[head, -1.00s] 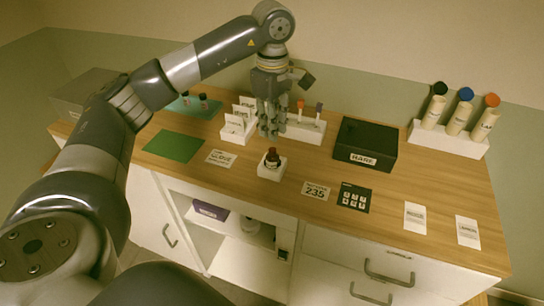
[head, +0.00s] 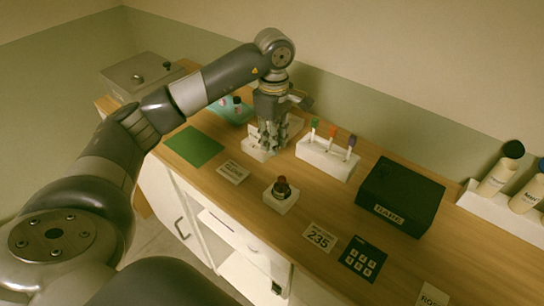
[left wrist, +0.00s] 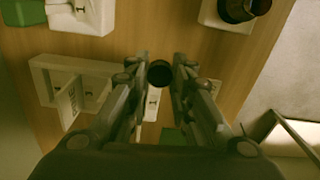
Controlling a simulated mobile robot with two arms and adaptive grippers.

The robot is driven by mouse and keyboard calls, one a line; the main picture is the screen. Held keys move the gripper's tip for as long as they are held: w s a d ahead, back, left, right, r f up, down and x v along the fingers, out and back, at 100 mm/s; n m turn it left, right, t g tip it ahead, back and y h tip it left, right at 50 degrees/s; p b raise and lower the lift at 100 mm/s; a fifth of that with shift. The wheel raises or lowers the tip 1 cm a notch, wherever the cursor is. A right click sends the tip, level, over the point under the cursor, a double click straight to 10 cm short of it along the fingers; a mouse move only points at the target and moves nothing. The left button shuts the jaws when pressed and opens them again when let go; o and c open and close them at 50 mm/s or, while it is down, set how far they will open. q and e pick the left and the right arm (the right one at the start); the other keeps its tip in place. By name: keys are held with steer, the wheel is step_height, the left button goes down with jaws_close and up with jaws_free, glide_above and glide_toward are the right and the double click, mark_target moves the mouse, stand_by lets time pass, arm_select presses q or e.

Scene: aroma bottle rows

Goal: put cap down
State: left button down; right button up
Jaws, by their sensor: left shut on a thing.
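My left gripper (head: 268,149) hangs pointing down in the head view, in front of the white card holder. In the left wrist view its fingers (left wrist: 159,76) are shut on a small dark round cap (left wrist: 159,73). The cap is hidden by the fingers in the head view. A small dark amber bottle (head: 281,187) stands upright in a white block (head: 279,203), to the right of and nearer than the gripper. The bottle also shows at the top right of the left wrist view (left wrist: 236,10). My right gripper is not in view.
The white card holder (head: 252,153) is close around the gripper. A white tube rack (head: 326,162) with coloured tops stands right of it, then a black box (head: 400,197). A green mat (head: 193,147) and a teal tray (head: 229,116) are left.

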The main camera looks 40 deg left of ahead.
mark_target(273, 166)
arm_select(q)
steer(key=shift+s+a+f, duration=0.1)
steer(key=shift+s+f, duration=0.1)
steer(key=shift+f, duration=1)
steer(key=shift+f+p, duration=0.3)
step_height(273, 166, down, 4)
steer(key=shift+w+r+p, duration=0.15)
steer(key=shift+p, duration=0.35)
steer(key=c, duration=1.7)
jaws_free()
steer(key=shift+r, duration=0.2)
step_height(273, 166, up, 11)
steer(key=b, duration=0.3)
steer(key=shift+f, duration=0.1)
steer(key=shift+r, duration=0.45)
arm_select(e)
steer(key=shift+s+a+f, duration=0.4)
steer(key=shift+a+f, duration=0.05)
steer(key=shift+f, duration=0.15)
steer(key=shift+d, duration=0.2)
